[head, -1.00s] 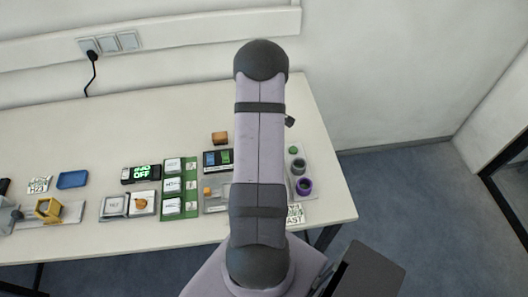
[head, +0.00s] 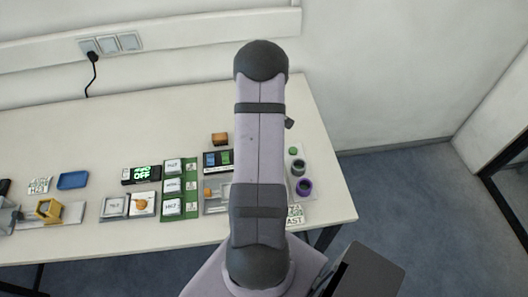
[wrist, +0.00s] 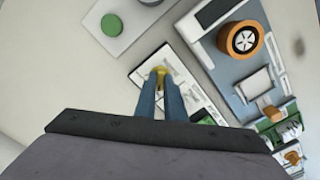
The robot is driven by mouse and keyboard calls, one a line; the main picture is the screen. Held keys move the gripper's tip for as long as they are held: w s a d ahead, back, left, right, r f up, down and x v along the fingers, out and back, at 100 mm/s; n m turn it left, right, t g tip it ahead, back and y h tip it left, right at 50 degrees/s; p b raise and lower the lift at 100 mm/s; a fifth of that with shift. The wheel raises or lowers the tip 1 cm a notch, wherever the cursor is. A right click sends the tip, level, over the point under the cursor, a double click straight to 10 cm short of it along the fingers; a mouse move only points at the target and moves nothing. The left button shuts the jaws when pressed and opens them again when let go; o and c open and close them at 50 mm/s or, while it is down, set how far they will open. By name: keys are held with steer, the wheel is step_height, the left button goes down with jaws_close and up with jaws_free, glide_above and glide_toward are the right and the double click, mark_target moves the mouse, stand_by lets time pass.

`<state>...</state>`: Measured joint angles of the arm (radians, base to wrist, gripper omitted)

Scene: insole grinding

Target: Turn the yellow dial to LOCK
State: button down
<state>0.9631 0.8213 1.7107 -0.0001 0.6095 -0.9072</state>
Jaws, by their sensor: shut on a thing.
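The yellow dial (wrist: 161,71) shows in the wrist view as a small yellow knob on a flat white plate with dark markings (wrist: 184,67). My gripper (wrist: 160,78) comes at it from below in the picture, with its two blue fingers shut on the dial's sides. The fingers hide part of the dial and plate, and I cannot read which mark the dial points to. In the head view my arm covers the dial and my gripper.
In the wrist view, a grey panel with a green round part (wrist: 112,24) lies upper left, and a device with an orange-ringed knob (wrist: 241,39) stands right. The head view shows a blue tray (head: 73,180), a black OFF display (head: 141,174) and green board (head: 179,190) left of my arm.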

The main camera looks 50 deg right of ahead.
steer(key=m, duration=0.4)
steer(key=shift+m, duration=0.3)
steer(key=m, duration=0.4)
steer(key=shift+m+p, duration=0.3)
steer(key=shift+m, duration=1.3)
steer(key=m, duration=0.4)
steer(key=shift+m, duration=0.4)
steer(key=c, duration=2)
jaws_free()
steer(key=shift+r+p, duration=0.2)
steer(key=shift+p, duration=0.1)
